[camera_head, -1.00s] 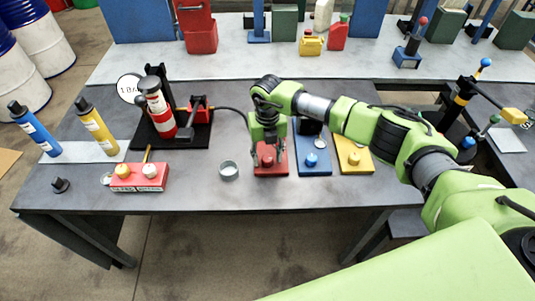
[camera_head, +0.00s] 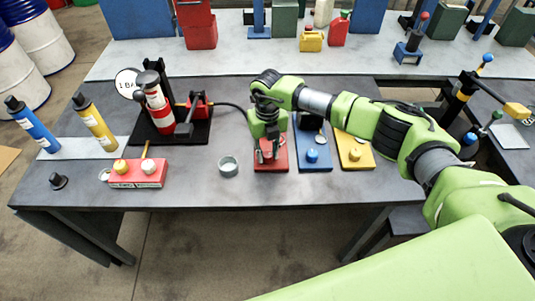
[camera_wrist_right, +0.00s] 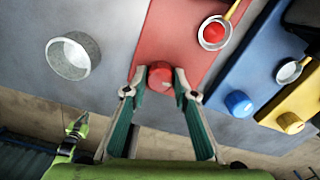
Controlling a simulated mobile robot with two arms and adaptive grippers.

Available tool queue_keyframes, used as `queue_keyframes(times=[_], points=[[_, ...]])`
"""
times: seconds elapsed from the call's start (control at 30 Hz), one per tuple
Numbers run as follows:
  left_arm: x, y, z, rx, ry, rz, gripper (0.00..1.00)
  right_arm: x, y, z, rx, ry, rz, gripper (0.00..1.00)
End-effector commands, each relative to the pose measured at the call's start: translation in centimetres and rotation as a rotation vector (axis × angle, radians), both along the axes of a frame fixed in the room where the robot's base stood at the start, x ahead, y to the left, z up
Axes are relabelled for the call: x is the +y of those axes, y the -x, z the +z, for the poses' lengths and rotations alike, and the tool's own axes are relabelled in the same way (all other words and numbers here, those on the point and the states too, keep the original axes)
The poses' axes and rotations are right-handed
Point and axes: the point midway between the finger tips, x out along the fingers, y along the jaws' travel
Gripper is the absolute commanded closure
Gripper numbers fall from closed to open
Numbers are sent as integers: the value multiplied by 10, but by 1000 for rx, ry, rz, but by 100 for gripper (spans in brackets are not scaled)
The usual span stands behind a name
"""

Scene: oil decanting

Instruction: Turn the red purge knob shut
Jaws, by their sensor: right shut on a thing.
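The red purge knob (camera_wrist_right: 160,75) stands near the front end of the red base plate (camera_wrist_right: 178,42) in the right wrist view. My right gripper (camera_wrist_right: 159,86) is shut on the knob, one fingertip on each side of it. In the head view my right gripper (camera_head: 269,155) points down over the red plate (camera_head: 285,160), and its fingers hide most of the knob. A green part with grey tips (camera_wrist_right: 76,130), which looks like my left gripper, shows at the lower left of the wrist view; its jaws are too small to judge.
A grey round cup (camera_head: 228,166) stands left of the red plate. Blue (camera_head: 313,165) and yellow (camera_head: 356,160) plates with knobs stand close on its right. A small ring cup with red inside (camera_wrist_right: 214,32) is on the red plate behind the knob. The table's front edge is near.

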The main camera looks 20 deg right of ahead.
Motion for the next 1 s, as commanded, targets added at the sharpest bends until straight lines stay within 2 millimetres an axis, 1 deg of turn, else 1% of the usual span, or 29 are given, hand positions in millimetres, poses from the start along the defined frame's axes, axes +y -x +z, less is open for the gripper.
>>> queue_keyframes(times=[0.03, 0.4, 1.0], points=[[0, 0, -9, 0, 0, 0, 100, 0, -1, -3, -3, 0, 29, 96], [0, 0, -53, 0, 0, 0, 100, 0, -2, -5, -5, 2, 358, 96], [0, 0, -119, -1, 0, 0, 100, 0, -2, -4, -5, 1, 928, 96]])
